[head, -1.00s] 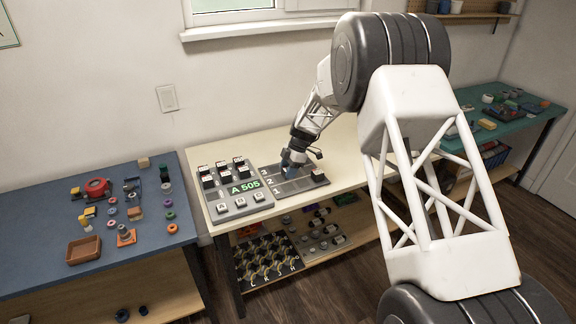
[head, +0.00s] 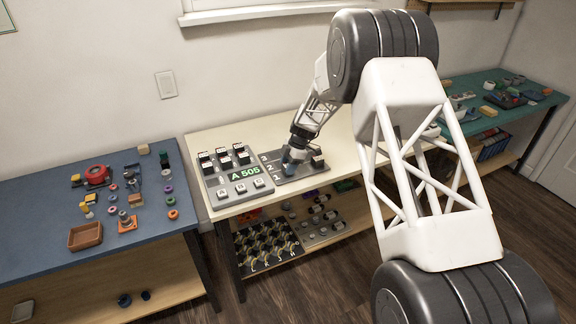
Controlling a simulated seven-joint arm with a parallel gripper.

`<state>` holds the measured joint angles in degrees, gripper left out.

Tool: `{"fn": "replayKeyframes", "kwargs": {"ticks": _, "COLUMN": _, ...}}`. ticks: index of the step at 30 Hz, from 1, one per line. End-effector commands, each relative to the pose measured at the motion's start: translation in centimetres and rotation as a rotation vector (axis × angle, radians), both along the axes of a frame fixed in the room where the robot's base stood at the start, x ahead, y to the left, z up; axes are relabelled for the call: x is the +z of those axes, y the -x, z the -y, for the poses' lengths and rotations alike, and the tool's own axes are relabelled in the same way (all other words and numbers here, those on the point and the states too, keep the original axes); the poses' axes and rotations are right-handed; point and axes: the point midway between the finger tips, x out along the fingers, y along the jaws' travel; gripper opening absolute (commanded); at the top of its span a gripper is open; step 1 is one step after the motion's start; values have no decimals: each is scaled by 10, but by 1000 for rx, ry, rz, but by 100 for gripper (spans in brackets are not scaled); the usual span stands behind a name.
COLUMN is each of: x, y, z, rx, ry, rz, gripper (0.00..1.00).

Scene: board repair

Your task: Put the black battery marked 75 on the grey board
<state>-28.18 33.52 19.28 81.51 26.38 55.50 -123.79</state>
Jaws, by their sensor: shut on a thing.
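My gripper (head: 291,158) is low over the grey board (head: 313,177) with the numbers 1, 2 and 3, on the cream table. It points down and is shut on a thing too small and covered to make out. A small black block (head: 318,162) stands on the right part of this board, just right of the gripper; no marking on it is readable. I cannot tell which piece is the battery marked 75. The gripper hides part of the board's middle.
A grey panel (head: 212,192) with a green "A 505" display and several dark, light-topped blocks (head: 223,157) stands left of the board. A shelf below holds more parts. A blue table (head: 50,245) is at left, a teal table (head: 545,100) at right.

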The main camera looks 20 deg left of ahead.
Motion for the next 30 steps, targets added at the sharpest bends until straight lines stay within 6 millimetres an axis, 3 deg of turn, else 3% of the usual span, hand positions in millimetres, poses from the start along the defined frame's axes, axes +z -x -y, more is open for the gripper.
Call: {"fn": "replayKeyframes", "kwargs": {"ticks": 30, "x": -7, "y": 0, "z": 0, "rx": 0, "ry": 0, "rz": 0, "gripper": 18}}
